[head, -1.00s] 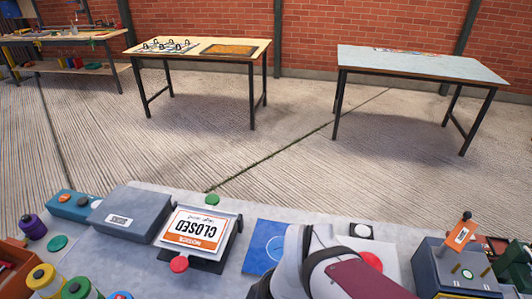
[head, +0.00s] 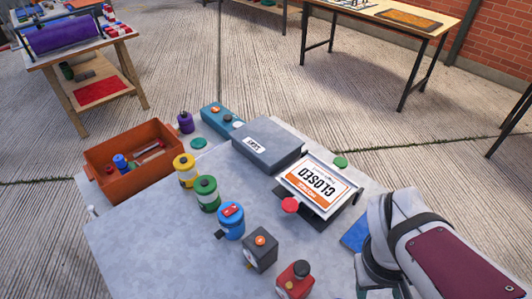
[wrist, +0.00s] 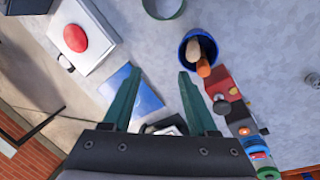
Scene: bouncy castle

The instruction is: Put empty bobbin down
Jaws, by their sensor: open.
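My gripper (wrist: 158,73) is open, with its two dark green fingers apart in the wrist view. I see no bobbin held at the fingertips. A small dark and white thing (wrist: 166,127) shows low between the fingers, partly hidden by the gripper body; I cannot tell what it is. In the head view my gripper is at the lower right, mostly hidden by my arm. I cannot make out an empty bobbin for certain. A small purple spool-like thing (head: 185,122) stands beside the orange crate, apart from my gripper.
The grey table (head: 150,235) holds an orange crate (head: 104,157), a grey box (head: 264,148), a CLOSED sign (head: 318,185) and several coloured canisters. The front left is bare.

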